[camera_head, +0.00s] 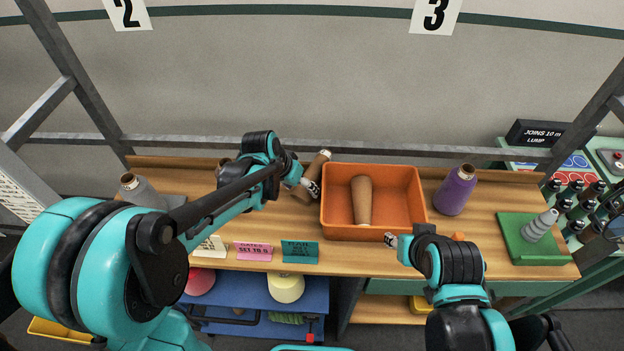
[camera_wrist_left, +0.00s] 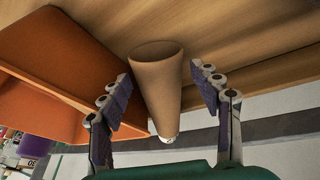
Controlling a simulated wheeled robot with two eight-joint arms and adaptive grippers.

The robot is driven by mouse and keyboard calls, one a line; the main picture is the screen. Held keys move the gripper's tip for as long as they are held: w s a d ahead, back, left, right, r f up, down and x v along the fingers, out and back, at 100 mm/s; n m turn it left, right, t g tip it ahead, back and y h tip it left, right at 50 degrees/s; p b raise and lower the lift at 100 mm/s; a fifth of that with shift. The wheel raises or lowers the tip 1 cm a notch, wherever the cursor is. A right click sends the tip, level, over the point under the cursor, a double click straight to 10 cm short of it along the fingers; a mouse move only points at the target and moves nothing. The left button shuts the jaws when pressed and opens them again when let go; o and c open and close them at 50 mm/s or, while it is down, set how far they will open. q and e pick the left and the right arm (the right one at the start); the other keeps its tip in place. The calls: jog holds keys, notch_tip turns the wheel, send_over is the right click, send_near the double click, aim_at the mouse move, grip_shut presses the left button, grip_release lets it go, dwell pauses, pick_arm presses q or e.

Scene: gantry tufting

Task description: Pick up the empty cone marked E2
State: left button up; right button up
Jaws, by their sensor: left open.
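A bare brown cone (camera_head: 320,160) is on the wooden bench just left of the orange bin, partly hidden behind my left gripper (camera_head: 308,188). In the left wrist view the brown cone (camera_wrist_left: 157,80) is between the two fingers of my left gripper (camera_wrist_left: 162,95). The fingers are open, with a small gap on each side of it. I cannot read a mark E2 on this cone. A second bare brown cone (camera_head: 362,200) lies in the orange bin. My right gripper (camera_head: 391,240) is at the bin's front edge; its fingers are too small to judge.
The orange bin (camera_head: 411,212) stands close beside the cone; its wall also shows in the left wrist view (camera_wrist_left: 40,55). A purple cone (camera_head: 457,190) and a green board (camera_head: 520,250) are to the right. A grey cone (camera_head: 142,190) is at the left. Small signs line the front edge.

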pick_arm(q)
jog(key=x, duration=0.2)
jog(key=shift+s+d+f, duration=0.1)
jog(key=shift+f, duration=0.3)
jog(key=shift+d+f, duration=0.1)
jog(key=shift+f, duration=0.2)
jog(key=shift+c, duration=0.6)
jog(key=c, duration=0.7)
jog(key=shift+r, duration=0.15)
